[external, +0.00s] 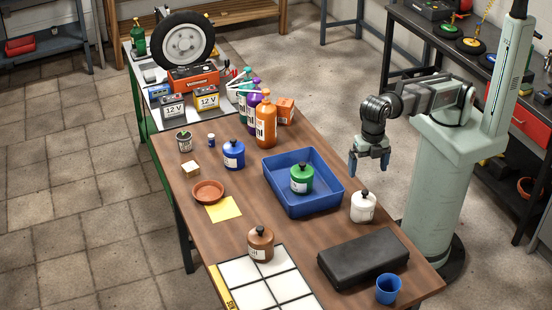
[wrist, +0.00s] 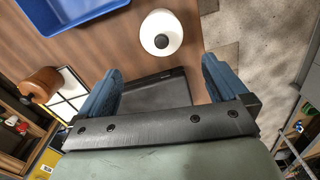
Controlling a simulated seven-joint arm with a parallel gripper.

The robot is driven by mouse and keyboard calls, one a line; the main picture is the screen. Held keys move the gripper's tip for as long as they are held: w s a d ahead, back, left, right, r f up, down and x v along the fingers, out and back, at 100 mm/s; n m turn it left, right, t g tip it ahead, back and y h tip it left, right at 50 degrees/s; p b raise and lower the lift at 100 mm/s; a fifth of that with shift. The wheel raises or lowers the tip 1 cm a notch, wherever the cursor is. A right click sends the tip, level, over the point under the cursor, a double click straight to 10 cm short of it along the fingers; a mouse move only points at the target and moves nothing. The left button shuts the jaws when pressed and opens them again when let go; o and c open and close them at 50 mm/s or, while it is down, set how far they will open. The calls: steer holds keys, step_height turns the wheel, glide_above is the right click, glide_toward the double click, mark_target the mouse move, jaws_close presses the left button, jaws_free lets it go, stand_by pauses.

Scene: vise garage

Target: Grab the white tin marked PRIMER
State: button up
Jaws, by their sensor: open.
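A white tin (external: 363,207) with a dark knob on its lid stands upright on the wooden table, near the right edge. Its label is too small to read. In the wrist view the white tin (wrist: 161,35) shows from above, beyond and between the fingertips. My gripper (external: 369,164) is open and empty. It hangs above and behind the tin in the external view, apart from it. In the wrist view the two blue fingers of my gripper (wrist: 162,75) are spread wide.
A blue tray (external: 335,197) holding a green tin (external: 302,178) lies left of the white tin. A black case (external: 362,259) and a blue cup (external: 388,289) are in front. A blue tin (external: 234,155) stands farther back.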

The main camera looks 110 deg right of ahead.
mark_target(365, 192)
step_height(365, 192, down, 10)
steer(key=shift+r, duration=0.15)
stand_by(0.4)
steer(key=shift+s+f, duration=0.15)
steer(key=shift+f, duration=2.4)
steer(key=shift+c, duration=0.3)
steer(key=c, duration=1.2)
